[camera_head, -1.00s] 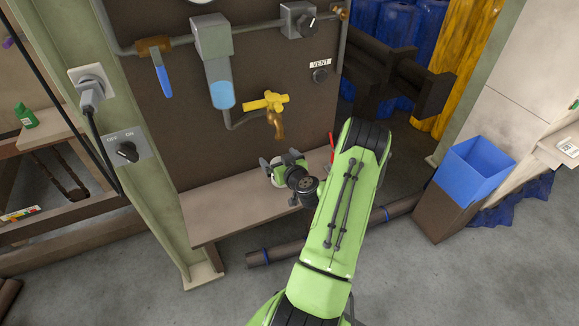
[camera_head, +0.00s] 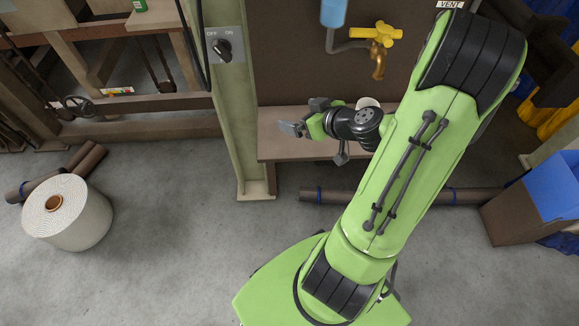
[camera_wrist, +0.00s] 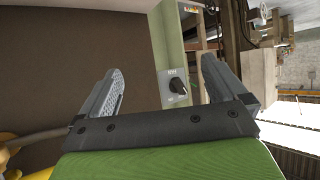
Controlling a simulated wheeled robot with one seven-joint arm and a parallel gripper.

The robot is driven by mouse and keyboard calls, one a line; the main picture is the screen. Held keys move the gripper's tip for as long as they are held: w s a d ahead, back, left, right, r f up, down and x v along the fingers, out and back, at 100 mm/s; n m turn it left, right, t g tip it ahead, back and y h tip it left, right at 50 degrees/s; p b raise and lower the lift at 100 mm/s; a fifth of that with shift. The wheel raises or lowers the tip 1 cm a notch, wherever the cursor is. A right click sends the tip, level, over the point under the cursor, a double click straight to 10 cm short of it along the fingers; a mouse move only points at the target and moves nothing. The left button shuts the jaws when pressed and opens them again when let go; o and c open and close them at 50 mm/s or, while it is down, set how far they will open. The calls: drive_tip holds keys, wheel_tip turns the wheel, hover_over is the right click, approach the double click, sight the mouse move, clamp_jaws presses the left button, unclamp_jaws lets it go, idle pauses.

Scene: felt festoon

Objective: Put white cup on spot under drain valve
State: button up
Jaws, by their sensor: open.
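The white cup (camera_head: 368,102) shows only as a pale rounded top just behind my wrist, on or over the wooden bench (camera_head: 285,146); the rest of it is hidden. The drain valve (camera_head: 378,62), a brass spout with a yellow handle, is on the brown panel almost straight above the cup. The marked spot is not visible. My gripper (camera_head: 292,129) is left of the cup, pointing left, open and apart from it. In the wrist view my gripper (camera_wrist: 162,78) has its two fingers apart with nothing between them.
A green post (camera_head: 232,110) with an OFF/ON switch (camera_head: 224,49) stands close to my fingertips; the switch also shows between them in the wrist view (camera_wrist: 177,86). A white roll (camera_head: 67,212) stands on the floor at left.

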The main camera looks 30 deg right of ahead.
drive_tip(key=s+a+r+n+g, duration=0.1)
drive_tip(key=s+a+r+g, duration=0.2)
drive_tip(key=a, duration=0.4)
drive_tip(key=s+a+r+n+g, duration=0.2)
drive_tip(key=s+a+g, duration=0.1)
drive_tip(key=a, duration=0.4)
drive_tip(key=s+a+r+m+h, duration=0.1)
drive_tip(key=s+r+m, duration=0.3)
drive_tip(key=s, duration=0.7)
wheel_tip(320, 180, up, 3)
drive_tip(key=shift+s+a+f+m+h, duration=0.2)
drive_tip(key=shift+s+a+m+h, duration=0.2)
drive_tip(key=shift+a, duration=0.3)
drive_tip(key=shift+r, duration=0.1)
